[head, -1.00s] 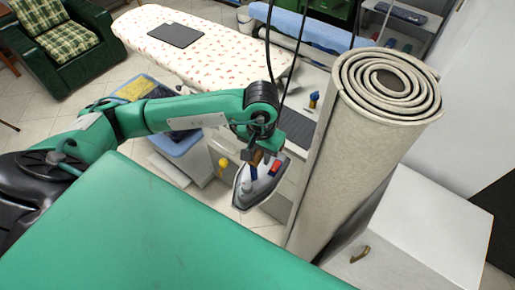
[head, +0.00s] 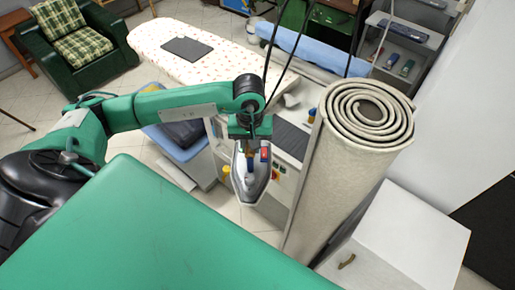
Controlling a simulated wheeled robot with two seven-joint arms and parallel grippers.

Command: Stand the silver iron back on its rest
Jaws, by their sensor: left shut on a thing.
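The silver iron (head: 242,185) hangs in the air at the centre of the head view, its pointed end downward in the picture. It has blue and red parts near its top. My left gripper (head: 248,147) is shut on the iron at its upper end; the fingers partly hide the handle. A dark flat pad (head: 187,47), possibly the iron's rest, lies on the flowered ironing board (head: 225,70), well beyond the gripper. I cannot tell for certain that it is the rest. My right gripper is not in view.
A tall rolled carpet (head: 345,180) stands close to the right of the iron. A machine with a dark ribbed top (head: 291,141) is behind it. Black cables hang by my left wrist. A blue bin (head: 190,149) stands left; a white cabinet (head: 410,235) stands right.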

